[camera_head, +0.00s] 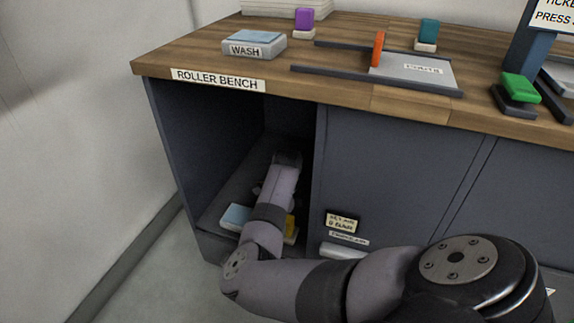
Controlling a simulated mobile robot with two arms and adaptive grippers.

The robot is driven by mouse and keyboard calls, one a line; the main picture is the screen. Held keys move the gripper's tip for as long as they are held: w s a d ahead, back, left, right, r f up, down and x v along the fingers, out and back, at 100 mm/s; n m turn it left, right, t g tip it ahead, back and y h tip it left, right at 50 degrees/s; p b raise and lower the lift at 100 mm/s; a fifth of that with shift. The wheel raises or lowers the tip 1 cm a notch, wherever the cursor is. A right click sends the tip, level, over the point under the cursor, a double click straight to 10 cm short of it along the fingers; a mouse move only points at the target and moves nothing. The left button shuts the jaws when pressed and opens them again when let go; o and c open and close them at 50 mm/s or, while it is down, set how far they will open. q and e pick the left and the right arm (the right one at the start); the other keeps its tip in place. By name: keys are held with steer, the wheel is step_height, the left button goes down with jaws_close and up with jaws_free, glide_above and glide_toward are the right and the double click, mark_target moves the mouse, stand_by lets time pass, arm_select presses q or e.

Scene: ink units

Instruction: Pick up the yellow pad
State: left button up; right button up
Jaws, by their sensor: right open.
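The yellow pad (291,228) is low inside the open compartment under the bench. Only a yellow part shows beside my right forearm, and the rest is hidden behind it. My right arm comes in from the lower right, bends at the compartment's front and reaches inside. My right gripper (258,189) is open, mostly hidden by my own wrist in the dark compartment. I cannot tell exactly how its fingers lie relative to the pad. My left gripper is not in view.
A light blue pad (236,216) lies left of my forearm in the compartment. The roller bench (180,62) top carries a blue wash pad (254,44), a metal plate (420,70) and purple, orange, teal and green handled items. Panels close off the right side.

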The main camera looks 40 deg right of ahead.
steer(key=shift+f, duration=0.15)
steer(key=shift+c, duration=0.4)
steer(key=c, duration=1.2)
